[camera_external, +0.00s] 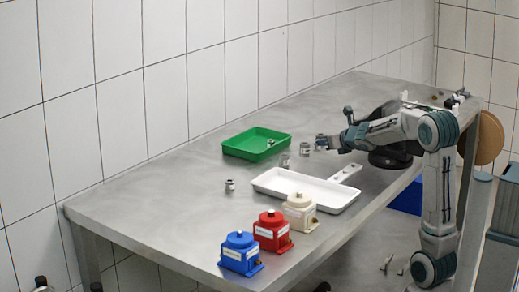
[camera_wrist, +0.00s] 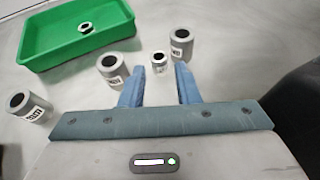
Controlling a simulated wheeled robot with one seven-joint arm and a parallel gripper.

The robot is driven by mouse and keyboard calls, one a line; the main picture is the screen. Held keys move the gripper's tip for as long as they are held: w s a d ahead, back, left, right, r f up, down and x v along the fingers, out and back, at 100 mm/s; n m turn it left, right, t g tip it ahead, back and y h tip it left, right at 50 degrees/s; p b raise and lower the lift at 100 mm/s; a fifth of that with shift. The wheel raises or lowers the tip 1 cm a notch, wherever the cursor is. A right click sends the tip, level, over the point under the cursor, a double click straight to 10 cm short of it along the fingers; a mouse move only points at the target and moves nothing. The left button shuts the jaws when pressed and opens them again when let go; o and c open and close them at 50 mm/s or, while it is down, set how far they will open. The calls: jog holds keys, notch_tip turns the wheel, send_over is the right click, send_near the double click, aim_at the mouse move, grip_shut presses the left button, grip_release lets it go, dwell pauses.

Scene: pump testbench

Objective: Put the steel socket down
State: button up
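Several grey metal sockets stand on the bench, and I cannot tell which one the task calls the steel socket. In the wrist view a small socket (camera_wrist: 159,63) stands just ahead of the gap between my fingertips, apart from both. Larger sockets stand left of my left finger (camera_wrist: 112,69), beyond my right finger (camera_wrist: 180,46) and at the far left (camera_wrist: 29,106). My gripper (camera_wrist: 159,70) is open, with bare space between its two blue fingers. In the external view my gripper (camera_external: 330,142) is low over the bench, right of the green tray; its fingertips are too small to make out.
The green tray (camera_wrist: 29,53) holds a small metal ring-like piece (camera_wrist: 85,27). A white tray (camera_external: 262,187) lies nearer the front, with a pale plate (camera_external: 346,173) beside it. Blue (camera_external: 240,255), red (camera_external: 272,231) and cream (camera_external: 299,212) pump units line the front edge. The bench's left end is clear.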

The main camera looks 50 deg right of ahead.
aim_at(315, 143)
jog(key=shift+b+x, duration=0.35)
jog(key=shift+x, duration=3.1)
jog(key=shift+a, duration=0.2)
grip_shut()
